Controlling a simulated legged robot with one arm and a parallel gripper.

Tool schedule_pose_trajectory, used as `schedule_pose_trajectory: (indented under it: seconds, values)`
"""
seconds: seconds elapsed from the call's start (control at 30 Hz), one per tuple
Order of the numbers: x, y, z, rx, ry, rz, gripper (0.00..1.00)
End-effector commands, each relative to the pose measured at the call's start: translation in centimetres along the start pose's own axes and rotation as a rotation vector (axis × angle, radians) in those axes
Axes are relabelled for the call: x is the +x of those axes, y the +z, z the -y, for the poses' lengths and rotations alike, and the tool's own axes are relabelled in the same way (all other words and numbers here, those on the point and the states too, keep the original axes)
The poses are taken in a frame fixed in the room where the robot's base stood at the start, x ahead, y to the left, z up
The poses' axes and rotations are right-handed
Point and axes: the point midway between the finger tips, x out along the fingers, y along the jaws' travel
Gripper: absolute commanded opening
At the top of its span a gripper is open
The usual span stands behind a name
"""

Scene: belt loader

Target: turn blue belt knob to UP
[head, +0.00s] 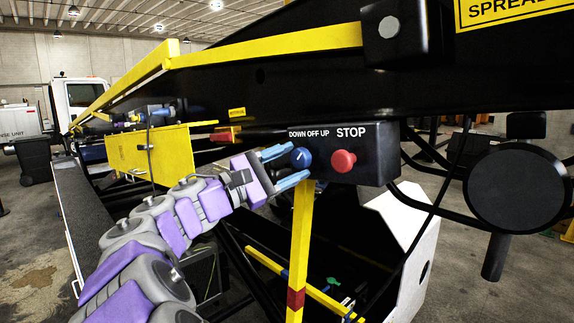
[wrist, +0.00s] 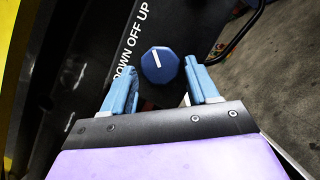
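The blue belt knob (head: 301,157) sits on the front of a black control box (head: 375,177), below the label DOWN OFF UP (head: 309,134). It also shows in the wrist view as a blue faceted knob (wrist: 160,65) with a white pointer line. In the head view the line tilts toward the upper left. My gripper (head: 285,166) is open, with its light blue fingers just left of the knob. In the wrist view the knob is ahead of and between the open fingertips (wrist: 161,72), and I see no contact.
A red STOP button (head: 343,161) is right of the knob on the same box. A yellow post (head: 300,250) stands below the box. A black boom with a yellow rail (head: 265,47) runs above. A black round part (head: 515,188) is at the right.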

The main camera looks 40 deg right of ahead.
Motion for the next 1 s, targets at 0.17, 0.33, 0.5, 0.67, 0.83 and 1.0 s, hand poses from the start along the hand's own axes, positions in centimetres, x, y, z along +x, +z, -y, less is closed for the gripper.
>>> schedule_pose_trajectory:
  seconds: [0.17, 0.33, 0.5, 0.67, 0.83, 1.0]
  values:
    - [0.1, 0.2, 0.1, 0.002, 0.000, 0.001, 0.70]
    - [0.0, 0.2, 0.0, 0.002, 0.000, 0.001, 0.70]
    - [-1.2, 0.1, 0.0, 0.001, 0.003, 0.000, 0.70]
    - [-4.2, 0.0, 0.1, 0.002, 0.004, 0.001, 0.70]
    - [-8.1, 0.0, 0.0, 0.004, 0.005, -0.001, 0.70]
    - [-11.8, 0.0, 0.1, 0.003, 0.003, -0.002, 0.70]
